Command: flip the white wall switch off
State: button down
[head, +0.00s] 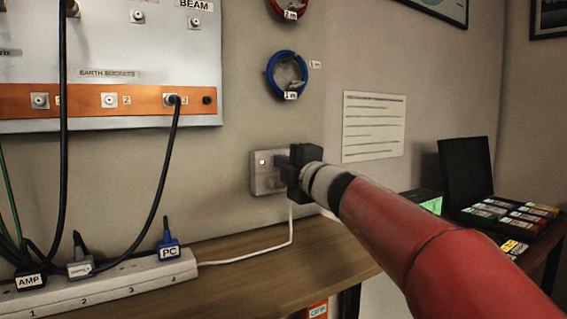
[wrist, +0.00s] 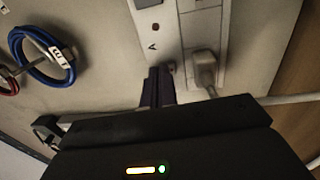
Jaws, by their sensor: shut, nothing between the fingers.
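A pale wall plate (head: 262,180) is on the wall above the wooden bench, with a small bright square on its face. In the wrist view the plate (wrist: 153,20) shows a grey square, a small dark red dot and a dark mark. A white plug (wrist: 204,68) sits in it at the right. My gripper (head: 279,160) is at the plate's right part. Its dark fingers (wrist: 158,72) are shut together, empty, with their tips over the plate. I cannot tell whether they touch it. The fingers hide part of the plate, and the white switch's position is not clear.
A white cable (head: 291,225) runs from the plate to the power strip (head: 110,285) on the bench (head: 250,275). A blue cable coil (head: 286,75) hangs above, also in the wrist view (wrist: 43,54). An open black case (head: 466,168) stands at the right.

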jog(key=r+p, duration=0.1)
jog(key=p, duration=0.2)
jog(key=shift+w+r, duration=0.1)
jog(key=shift+w, duration=0.05)
jog(key=p, duration=0.3)
jog(key=shift+r+g+h+p, duration=0.25)
jog(key=shift+g+h+p, duration=0.05)
jog(key=shift+g+p, duration=0.1)
jog(key=shift+a, duration=0.2)
jog(key=shift+f, duration=0.1)
